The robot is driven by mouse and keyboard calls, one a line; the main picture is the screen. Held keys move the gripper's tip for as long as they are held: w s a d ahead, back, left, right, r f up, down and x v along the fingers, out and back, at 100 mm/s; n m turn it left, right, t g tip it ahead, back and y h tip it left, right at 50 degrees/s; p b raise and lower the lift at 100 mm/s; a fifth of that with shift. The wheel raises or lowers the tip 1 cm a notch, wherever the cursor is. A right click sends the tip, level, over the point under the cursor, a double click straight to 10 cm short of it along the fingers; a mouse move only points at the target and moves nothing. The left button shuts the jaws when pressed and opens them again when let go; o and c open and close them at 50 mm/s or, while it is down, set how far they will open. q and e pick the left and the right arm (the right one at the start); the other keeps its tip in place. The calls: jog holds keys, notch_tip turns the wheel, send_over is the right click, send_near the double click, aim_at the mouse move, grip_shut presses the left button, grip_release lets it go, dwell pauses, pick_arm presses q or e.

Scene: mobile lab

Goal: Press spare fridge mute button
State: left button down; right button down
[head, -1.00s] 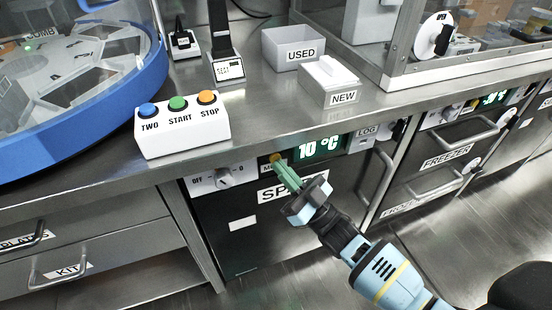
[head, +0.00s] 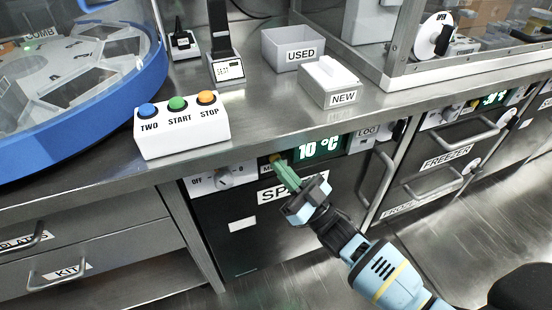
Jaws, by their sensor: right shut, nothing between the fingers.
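The spare fridge (head: 240,225) is the dark-fronted unit under the counter, with a label reading "SP..." partly hidden by my gripper. Its panel has a green display (head: 320,147) reading 10 °C and an OFF dial (head: 223,178) at the left. The yellow mute button (head: 275,157) is mostly hidden behind the fingertips, with only a small bit showing above them. My right gripper (head: 281,168) is shut and empty, its green fingertips at the button. I cannot tell whether they touch it. My left gripper is not in view.
A white box (head: 182,138) with TWO, START and STOP buttons stands on the counter above. The USED bin (head: 287,50) and NEW box (head: 330,85) sit further back. The FREEZER (head: 440,165) with bar handles is at the right.

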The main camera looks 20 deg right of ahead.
jog(key=shift+s+p, duration=0.4)
jog(key=shift+s, duration=0.4)
jog(key=s+p, duration=0.2)
jog(key=s, duration=0.3)
jog(key=shift+d, duration=0.15)
dwell(0.7)
